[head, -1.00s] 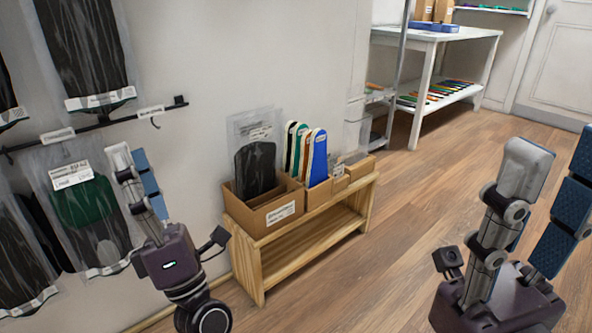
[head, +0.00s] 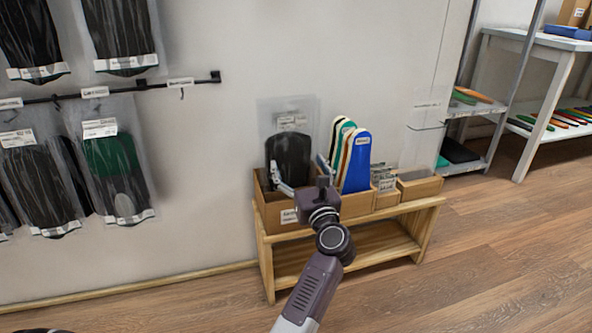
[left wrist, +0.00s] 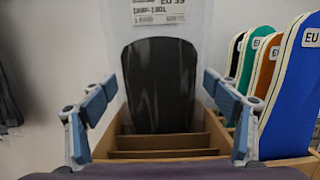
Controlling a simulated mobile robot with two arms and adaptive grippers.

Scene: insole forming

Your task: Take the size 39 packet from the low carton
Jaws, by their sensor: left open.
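The size 39 packet (head: 290,155) is a clear bag with a dark insole sheet and a white label. It stands upright in the low carton (head: 262,200), a brown cardboard box on a low wooden bench. In the left wrist view the packet (left wrist: 160,80) is straight ahead, its label reading EU 39, with the carton (left wrist: 165,145) below it. My left gripper (head: 303,175) is at the carton, in front of the packet. In the left wrist view its fingers (left wrist: 160,112) are open, one on each side of the packet, with nothing visibly gripped. My right gripper is not visible.
Coloured insole templates (head: 352,160) stand just right of the packet. Smaller boxes (head: 418,187) sit further right on the wooden bench (head: 350,265). Packets (head: 115,165) hang from a wall rail (head: 130,90) at left. A metal shelf (head: 470,110) stands at right. The floor in front is clear.

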